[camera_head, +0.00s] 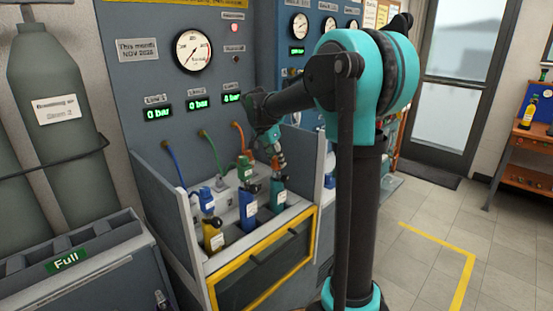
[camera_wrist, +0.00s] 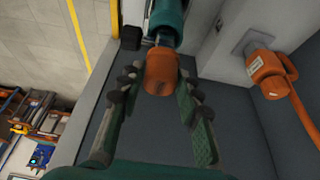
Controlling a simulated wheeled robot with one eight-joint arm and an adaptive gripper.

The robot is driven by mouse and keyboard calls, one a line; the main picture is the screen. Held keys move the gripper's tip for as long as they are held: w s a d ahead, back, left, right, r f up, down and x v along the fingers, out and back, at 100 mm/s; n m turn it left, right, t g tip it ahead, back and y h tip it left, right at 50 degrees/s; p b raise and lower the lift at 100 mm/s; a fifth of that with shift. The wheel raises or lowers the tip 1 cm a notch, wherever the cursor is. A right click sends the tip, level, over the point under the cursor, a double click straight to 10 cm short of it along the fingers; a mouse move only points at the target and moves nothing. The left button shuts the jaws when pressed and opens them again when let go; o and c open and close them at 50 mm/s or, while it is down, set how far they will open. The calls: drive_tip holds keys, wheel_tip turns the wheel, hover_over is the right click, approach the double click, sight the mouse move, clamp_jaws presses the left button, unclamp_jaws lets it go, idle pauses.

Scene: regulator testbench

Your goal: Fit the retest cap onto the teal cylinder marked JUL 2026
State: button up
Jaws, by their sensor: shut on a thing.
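The teal cylinder (camera_head: 279,199) stands upright at the right end of the bench bay. Its label is too small to read. In the wrist view the teal cylinder (camera_wrist: 167,18) shows at the top, with a grey and black valve at its end. An orange cap (camera_wrist: 160,73) lies between the fingers of my gripper (camera_wrist: 158,80), which is shut on it. The cap is in line with the valve and right at it. I cannot tell whether it is seated. In the head view my gripper (camera_head: 273,145) is directly above the teal cylinder.
A blue cylinder (camera_head: 247,209) and a yellow cylinder (camera_head: 213,237) stand to the left in the same bay. An orange connector with its hose (camera_wrist: 268,74) is close on the right in the wrist view. The bay's side wall (camera_head: 306,165) is near on the right.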

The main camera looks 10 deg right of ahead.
drive_tip(key=shift+f, duration=0.2)
drive_tip(key=o, duration=1.2)
drive_tip(key=v, duration=1.2)
drive_tip(key=shift+d, duration=0.1)
drive_tip(key=s+d+f+n+y, duration=0.1)
drive_tip(key=s+d+f+n, duration=0.1)
drive_tip(key=s+f, duration=0.7)
drive_tip(key=s+d+f+n+t+y, duration=0.1)
drive_tip(key=s+d+f+n, duration=0.2)
drive_tip(key=s+f, duration=0.6)
drive_tip(key=s+d+f+n+y, duration=0.1)
drive_tip(key=s+d+f+n, duration=0.1)
drive_tip(key=s+f+n, duration=0.3)
drive_tip(key=shift+s+d+f+n+y, duration=0.1)
drive_tip(key=shift+s+f+n+y, duration=0.05)
drive_tip(key=shift+s+f, duration=0.75)
drive_tip(key=shift+s+d+f+n+y, duration=0.1)
drive_tip(key=shift+s+f, duration=0.55)
drive_tip(key=shift+f, duration=0.5)
drive_tip(key=shift+s+d+f+n+y, duration=0.15)
drive_tip(key=shift+s+f, duration=0.65)
drive_tip(key=shift+f, duration=0.2)
